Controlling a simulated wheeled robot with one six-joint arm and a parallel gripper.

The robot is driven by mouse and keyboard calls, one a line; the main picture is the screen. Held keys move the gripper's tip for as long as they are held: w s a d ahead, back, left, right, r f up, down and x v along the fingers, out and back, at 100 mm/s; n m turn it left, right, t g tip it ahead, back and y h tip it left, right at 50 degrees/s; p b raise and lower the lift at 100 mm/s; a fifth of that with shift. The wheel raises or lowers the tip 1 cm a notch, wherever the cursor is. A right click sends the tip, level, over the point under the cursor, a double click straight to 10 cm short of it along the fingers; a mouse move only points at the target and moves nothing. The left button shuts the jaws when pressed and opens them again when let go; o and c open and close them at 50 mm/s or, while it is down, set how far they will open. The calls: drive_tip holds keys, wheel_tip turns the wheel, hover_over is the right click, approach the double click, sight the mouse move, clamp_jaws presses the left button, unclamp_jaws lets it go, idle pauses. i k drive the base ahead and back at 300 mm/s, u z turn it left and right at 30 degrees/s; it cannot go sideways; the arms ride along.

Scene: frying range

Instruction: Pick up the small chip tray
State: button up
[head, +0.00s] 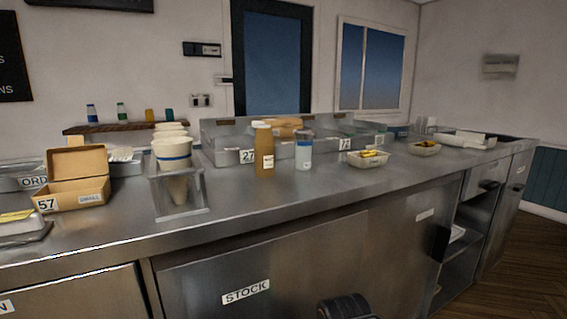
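Two small pale trays with yellow chips stand on the steel counter (300,190), right of the bottles. I cannot tell for certain which of the two is the small chip tray. Both sit upright and apart from each other. My gripper is not in view. A dark rounded part at the bottom edge, below the counter top, seems to belong to my arm.
A cup holder (180,192) with stacked cups and an open cardboard box (78,190) are further left. The counter front before the trays is clear.

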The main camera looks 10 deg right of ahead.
sight(424, 149)
drive_tip(key=z, duration=1.25)
